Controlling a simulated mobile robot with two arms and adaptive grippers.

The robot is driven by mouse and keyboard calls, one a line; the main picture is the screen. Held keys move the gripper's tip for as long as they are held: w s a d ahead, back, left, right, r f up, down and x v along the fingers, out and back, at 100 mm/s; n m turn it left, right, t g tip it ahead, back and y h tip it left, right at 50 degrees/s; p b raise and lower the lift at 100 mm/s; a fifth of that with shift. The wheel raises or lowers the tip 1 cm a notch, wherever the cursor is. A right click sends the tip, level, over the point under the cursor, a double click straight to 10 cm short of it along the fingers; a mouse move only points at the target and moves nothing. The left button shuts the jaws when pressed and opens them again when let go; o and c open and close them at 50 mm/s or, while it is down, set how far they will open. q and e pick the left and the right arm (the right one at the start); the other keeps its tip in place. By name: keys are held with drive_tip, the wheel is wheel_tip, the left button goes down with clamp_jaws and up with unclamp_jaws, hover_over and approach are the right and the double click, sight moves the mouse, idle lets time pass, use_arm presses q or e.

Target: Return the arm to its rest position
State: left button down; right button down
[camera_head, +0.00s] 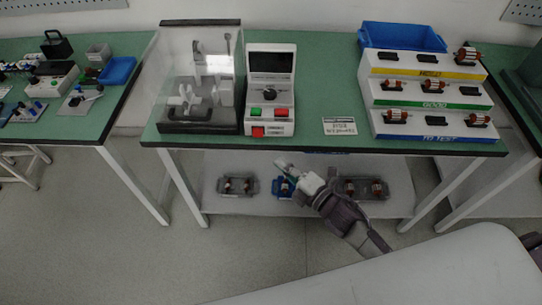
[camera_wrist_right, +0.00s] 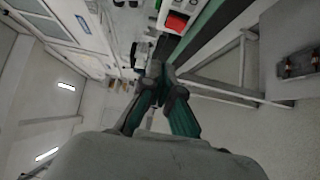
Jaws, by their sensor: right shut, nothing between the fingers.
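My right gripper (camera_head: 284,165) shows in the head view in front of the middle table, with my arm reaching up from the lower right. It is shut and empty, its fingers pointing to the upper left. In the right wrist view its fingertips (camera_wrist_right: 158,72) come together with nothing between them. Part of the lower shelf is hidden behind my arm. My left gripper is not in view.
The middle table (camera_head: 310,138) bears a test unit (camera_head: 271,85), a clear enclosure (camera_head: 196,75), a stepped rack (camera_head: 425,128) and a blue bin (camera_head: 402,38). Trays (camera_head: 230,186) stand on the lower shelf (camera_head: 300,206). Open floor (camera_head: 150,255) lies at the front left.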

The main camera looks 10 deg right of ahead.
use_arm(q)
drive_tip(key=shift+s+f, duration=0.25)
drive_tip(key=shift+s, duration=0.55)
use_arm(e)
drive_tip(key=shift+v, duration=0.85)
drive_tip(key=shift+r, duration=0.1)
